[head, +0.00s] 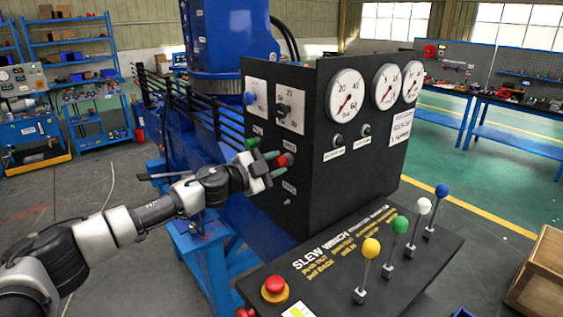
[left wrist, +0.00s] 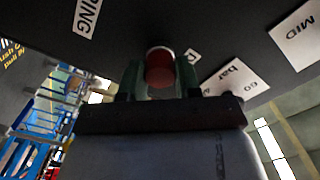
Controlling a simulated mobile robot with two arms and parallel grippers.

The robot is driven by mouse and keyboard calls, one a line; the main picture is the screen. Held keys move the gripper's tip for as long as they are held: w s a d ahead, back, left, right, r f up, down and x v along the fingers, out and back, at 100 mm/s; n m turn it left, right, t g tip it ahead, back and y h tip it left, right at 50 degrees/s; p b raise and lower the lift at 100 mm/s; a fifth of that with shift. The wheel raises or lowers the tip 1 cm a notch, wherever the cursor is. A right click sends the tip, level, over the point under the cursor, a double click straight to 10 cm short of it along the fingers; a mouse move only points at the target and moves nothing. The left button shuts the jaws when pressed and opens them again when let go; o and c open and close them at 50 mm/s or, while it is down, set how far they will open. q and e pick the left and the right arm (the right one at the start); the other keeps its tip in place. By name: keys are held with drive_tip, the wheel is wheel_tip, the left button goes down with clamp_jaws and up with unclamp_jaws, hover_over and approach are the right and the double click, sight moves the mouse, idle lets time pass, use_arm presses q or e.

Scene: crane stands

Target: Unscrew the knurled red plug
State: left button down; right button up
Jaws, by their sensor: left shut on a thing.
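The red plug (head: 284,160) sits on the left side face of the black control cabinet (head: 352,158). My left gripper (head: 271,164) reaches it from the left, with its greenish fingers on either side of the plug, shut on it. In the left wrist view the plug (left wrist: 160,68) shows as a dark red cylinder with a paler rim, between the two fingers (left wrist: 160,80) and close to the black panel. Its knurling is too small to make out. My right gripper is not in view.
Below the cabinet, a sloping console (head: 335,262) carries several ball-topped levers and a red mushroom button (head: 274,285). Three round gauges are on the cabinet front. A selector switch (head: 284,109) and a blue knob (head: 249,98) sit above the plug. A wooden crate (head: 540,272) stands at right.

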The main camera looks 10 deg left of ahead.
use_arm(q)
drive_tip(key=shift+f, duration=0.2)
drive_tip(key=n, duration=0.5)
drive_tip(key=c, duration=1.2)
unclamp_jaws()
drive_tip(key=o, duration=0.5)
drive_tip(key=shift+s+a+r, duration=0.1)
drive_tip(key=shift+s+r, duration=0.05)
drive_tip(key=shift+r, duration=0.05)
drive_tip(key=shift+c, duration=0.8)
